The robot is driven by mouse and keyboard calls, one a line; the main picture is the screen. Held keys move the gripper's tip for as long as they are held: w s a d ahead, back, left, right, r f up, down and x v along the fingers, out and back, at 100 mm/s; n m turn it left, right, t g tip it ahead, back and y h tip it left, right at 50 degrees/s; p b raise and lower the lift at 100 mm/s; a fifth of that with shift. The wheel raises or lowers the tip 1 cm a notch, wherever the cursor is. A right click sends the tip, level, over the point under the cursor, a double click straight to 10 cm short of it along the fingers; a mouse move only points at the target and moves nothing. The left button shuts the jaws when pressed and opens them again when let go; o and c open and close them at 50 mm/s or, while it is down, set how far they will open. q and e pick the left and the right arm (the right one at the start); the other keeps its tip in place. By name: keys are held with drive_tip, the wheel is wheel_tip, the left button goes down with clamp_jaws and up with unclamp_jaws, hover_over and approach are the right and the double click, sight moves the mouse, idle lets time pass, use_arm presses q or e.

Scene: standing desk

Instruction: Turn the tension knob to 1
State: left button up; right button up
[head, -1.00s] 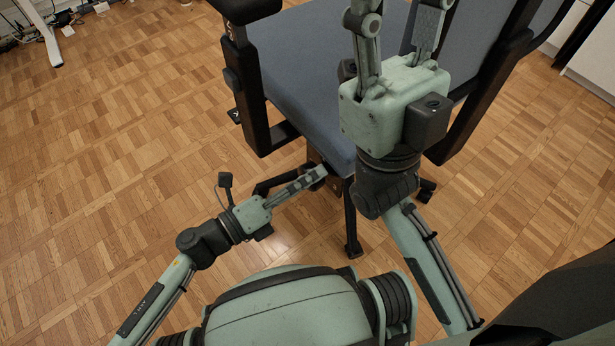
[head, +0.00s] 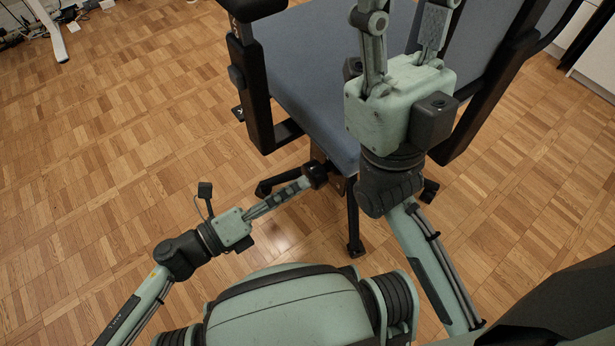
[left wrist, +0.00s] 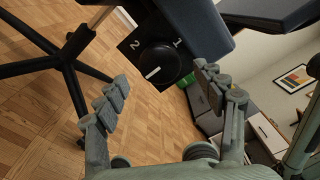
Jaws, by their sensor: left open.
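The tension knob (left wrist: 158,62) is a round black knob under the chair seat. In the left wrist view it sits on a dark plate, with a white 2 at its upper left and a white 1 at its upper right. Its white line lies at the lower left of the face, away from both numbers. My left gripper (head: 303,183) is open, with its fingers spread before the knob; in the left wrist view (left wrist: 161,77) they look apart from it. In the head view the knob (head: 317,172) shows just past the fingertips. My right gripper is raised over the seat, its fingertips cut off.
The blue-grey office chair (head: 315,85) has black armrests (head: 252,8) and a black leg base (head: 354,230) near my left gripper. Parquet floor (head: 140,150) is clear on the left. A white cabinet (head: 598,65) stands at the upper right.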

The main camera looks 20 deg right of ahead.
use_arm(q)
drive_tip(key=v, duration=0.7)
drive_tip(key=shift+a, duration=0.15)
drive_tip(key=shift+s+a, duration=0.1)
